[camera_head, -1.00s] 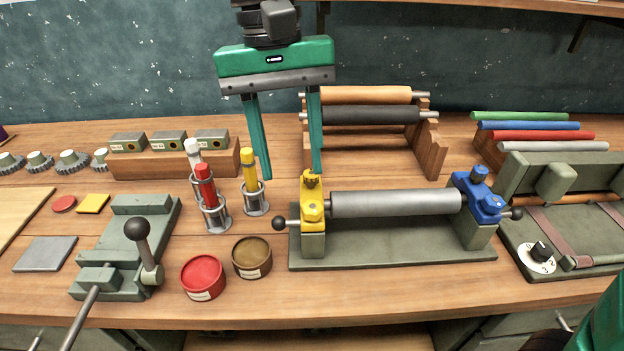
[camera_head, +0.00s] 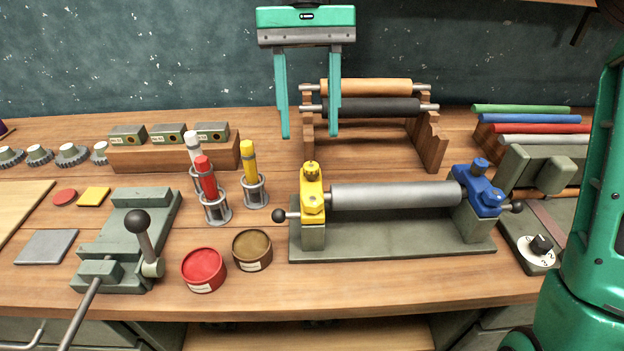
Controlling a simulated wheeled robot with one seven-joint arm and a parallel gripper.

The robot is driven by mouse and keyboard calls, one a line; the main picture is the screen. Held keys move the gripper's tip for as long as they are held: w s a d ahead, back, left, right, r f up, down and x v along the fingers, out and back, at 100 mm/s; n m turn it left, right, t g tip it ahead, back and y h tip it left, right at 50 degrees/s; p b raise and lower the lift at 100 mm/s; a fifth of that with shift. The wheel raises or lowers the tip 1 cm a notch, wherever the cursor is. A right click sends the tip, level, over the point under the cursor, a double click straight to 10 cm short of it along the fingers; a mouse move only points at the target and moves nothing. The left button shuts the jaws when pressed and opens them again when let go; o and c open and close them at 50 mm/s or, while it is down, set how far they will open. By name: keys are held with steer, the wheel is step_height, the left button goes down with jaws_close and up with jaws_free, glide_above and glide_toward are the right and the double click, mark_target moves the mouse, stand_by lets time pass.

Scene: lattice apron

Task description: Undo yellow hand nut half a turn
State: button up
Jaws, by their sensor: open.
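The yellow hand nut (camera_head: 311,170) sits on top of the yellow clamp block (camera_head: 313,203) at the left end of the roller stand. A grey roller (camera_head: 395,194) lies between this block and the blue clamp block (camera_head: 481,199) at the right end. My gripper (camera_head: 309,136) is open and empty, pointing down. Its fingers hang above and behind the yellow nut, clear of it, in front of the rack of rollers.
Behind stands a wooden rack with an orange roller (camera_head: 366,87) and a black roller (camera_head: 371,108). Left of the stand are the yellow tube (camera_head: 249,161), red tube (camera_head: 206,182) and a brown tin (camera_head: 252,251). A lever press (camera_head: 127,243) stands at front left.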

glide_above(313, 197)
steer(key=w, duration=0.2)
steer(key=shift+w+a+f, duration=0.1)
steer(key=shift+a+f, duration=0.05)
steer(key=shift+f, duration=1.35)
steer(key=shift+w+a+f, duration=0.1)
steer(key=shift+f, duration=1.35)
steer(key=shift+x, duration=2.15)
steer(key=shift+d, duration=0.1)
